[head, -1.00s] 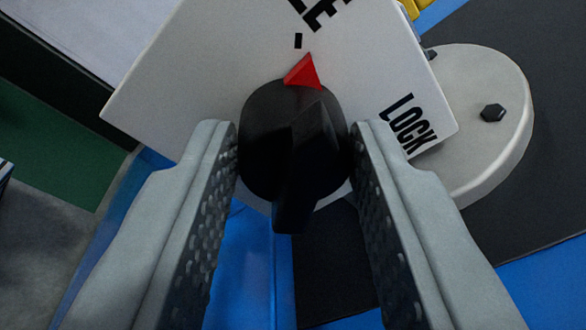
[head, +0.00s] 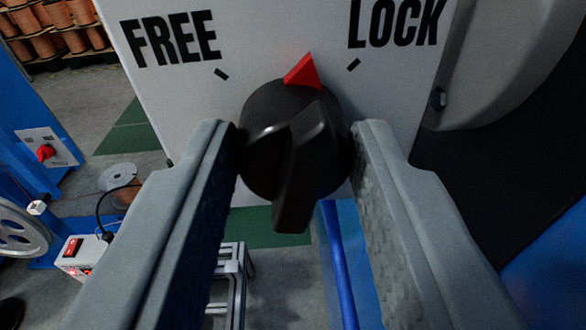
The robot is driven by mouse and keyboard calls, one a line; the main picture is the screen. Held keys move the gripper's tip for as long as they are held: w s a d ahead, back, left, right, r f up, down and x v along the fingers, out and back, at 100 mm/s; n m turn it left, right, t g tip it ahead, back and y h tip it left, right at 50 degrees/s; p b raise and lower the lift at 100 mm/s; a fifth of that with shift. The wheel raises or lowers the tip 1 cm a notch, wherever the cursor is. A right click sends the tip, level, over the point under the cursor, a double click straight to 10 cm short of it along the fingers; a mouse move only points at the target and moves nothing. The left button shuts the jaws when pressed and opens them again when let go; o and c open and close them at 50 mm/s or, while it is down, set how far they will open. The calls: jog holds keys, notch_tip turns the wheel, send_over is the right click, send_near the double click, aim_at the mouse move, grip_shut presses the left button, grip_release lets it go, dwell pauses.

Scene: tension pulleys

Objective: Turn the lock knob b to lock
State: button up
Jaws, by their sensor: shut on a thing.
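The black lock knob (head: 283,150) with a red pointer (head: 303,72) is in the middle of the head view, on a white plate (head: 290,30) marked FREE (head: 168,38) at left and LOCK (head: 393,22) at right. The pointer stands between the FREE tick (head: 222,74) and the LOCK tick (head: 353,65), somewhat nearer the LOCK tick. My gripper (head: 294,145) is shut on the knob, with one finger at its left side and one at its right. The picture does not show which letter this knob bears.
A grey rounded part (head: 505,60) with a bolt lies right of the plate. At left are a blue frame with a small red knob (head: 45,152), a wheel (head: 22,230), a spool (head: 120,180) and a box with a red switch (head: 75,252). Spools stand on a rack (head: 50,25) behind.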

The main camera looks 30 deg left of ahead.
jog(key=shift+m, duration=1.2)
jog(key=shift+m+g, duration=0.3)
jog(key=o, duration=1)
jog(key=shift+d, duration=0.1)
jog(key=v, duration=1.7)
jog(key=shift+s+d+f, duration=0.1)
jog(key=shift+f, duration=0.1)
